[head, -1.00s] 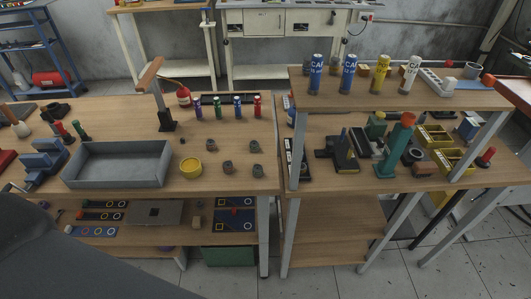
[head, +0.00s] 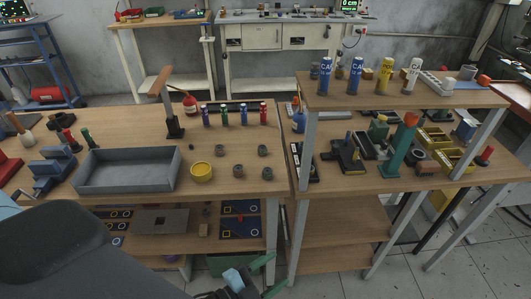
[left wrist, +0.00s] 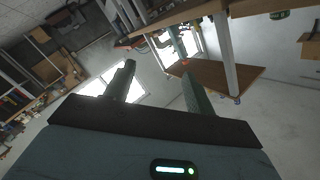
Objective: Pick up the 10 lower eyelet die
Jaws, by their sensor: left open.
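Several small dark ring-like dies stand on the left bench top: one at the back (head: 220,150), one at the back right (head: 264,151), one in front (head: 239,170) and one at the front right (head: 266,170). Their markings are too small to read, so I cannot tell which is the 10 lower eyelet die. My left gripper (head: 268,275) is at the bottom of the head view, in front of and below the bench top, with green fingers apart. In the left wrist view its fingers (left wrist: 158,88) are spread with nothing between them. My right gripper is not in view.
A yellow round container (head: 201,172) and a grey open tray (head: 88,183) stand left of the dies. Coloured bottles (head: 243,114) stand behind. A lower shelf (head: 180,245) holds blue mats. The right bench (head: 430,185) is crowded, with an upper shelf (head: 400,99).

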